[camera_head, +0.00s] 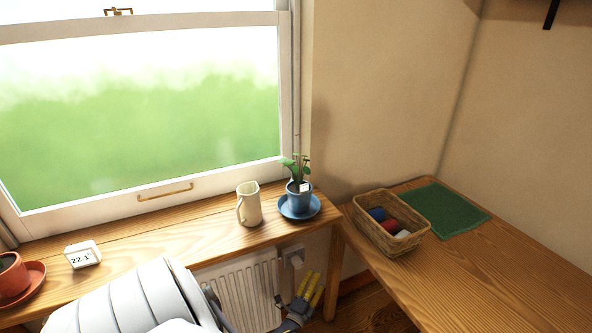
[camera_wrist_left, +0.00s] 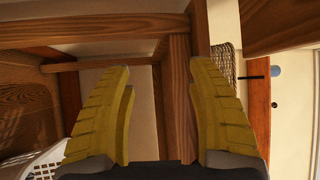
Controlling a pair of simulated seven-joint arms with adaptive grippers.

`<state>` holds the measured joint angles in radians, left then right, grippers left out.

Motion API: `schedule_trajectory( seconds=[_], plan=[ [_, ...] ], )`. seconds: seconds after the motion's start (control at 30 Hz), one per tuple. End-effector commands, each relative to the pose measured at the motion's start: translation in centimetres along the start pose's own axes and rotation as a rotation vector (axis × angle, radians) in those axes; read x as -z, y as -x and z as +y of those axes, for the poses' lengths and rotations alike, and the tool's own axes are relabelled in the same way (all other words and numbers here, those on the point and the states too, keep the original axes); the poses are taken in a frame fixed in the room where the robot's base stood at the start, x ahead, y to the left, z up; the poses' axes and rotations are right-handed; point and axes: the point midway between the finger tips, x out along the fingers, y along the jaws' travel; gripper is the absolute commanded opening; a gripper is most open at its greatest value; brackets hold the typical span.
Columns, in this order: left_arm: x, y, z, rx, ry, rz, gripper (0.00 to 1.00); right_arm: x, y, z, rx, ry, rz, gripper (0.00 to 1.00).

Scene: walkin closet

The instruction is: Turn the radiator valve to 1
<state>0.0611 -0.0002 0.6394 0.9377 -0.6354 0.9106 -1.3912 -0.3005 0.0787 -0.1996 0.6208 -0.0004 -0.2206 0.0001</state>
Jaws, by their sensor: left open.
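The white radiator (camera_head: 243,292) is under the window sill in the head view. A small pale fitting, which looks like the radiator valve (camera_head: 293,253), is at its upper right end, just below the sill edge. Its setting is too small to read. My left gripper (camera_head: 311,288) is below and slightly right of the valve, apart from it in the picture. Its yellow fingers are spread and empty. They also show open in the left wrist view (camera_wrist_left: 162,110), with wooden beams beyond and no valve visible. My right gripper is in neither view.
The wooden sill (camera_head: 160,247) holds a cream jug (camera_head: 249,204), a potted plant on a blue saucer (camera_head: 299,208) and a thermometer display (camera_head: 83,254). A wooden table (camera_head: 480,280) with a wicker basket (camera_head: 374,236) and green mat (camera_head: 447,209) stands right of the gripper.

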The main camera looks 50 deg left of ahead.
Motion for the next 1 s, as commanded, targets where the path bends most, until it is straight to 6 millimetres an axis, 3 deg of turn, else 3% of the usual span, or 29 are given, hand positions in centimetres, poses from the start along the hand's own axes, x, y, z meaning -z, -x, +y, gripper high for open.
schedule_trajectory(
  seconds=[0.1, 0.3, 0.5, 0.77, 1.0],
  plan=[
    [3.5, -2.4, 0.7, -0.076, -0.074, 0.06, 0.58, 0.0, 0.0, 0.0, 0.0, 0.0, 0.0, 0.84],
    [8.4, -5.1, 2.7, -0.239, -0.241, 0.129, 0.58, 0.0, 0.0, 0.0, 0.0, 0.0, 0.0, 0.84],
    [11.5, -6.4, 4.5, -0.412, -0.445, 0.153, 0.58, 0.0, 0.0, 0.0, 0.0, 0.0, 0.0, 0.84],
    [12.6, -6.4, 5.3, -0.618, -0.725, 0.114, 0.58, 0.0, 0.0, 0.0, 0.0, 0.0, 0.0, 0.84],
    [11.4, -5.2, 4.0, -0.79, -0.981, 0.01, 0.58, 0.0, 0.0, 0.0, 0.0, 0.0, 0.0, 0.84]
  ],
)
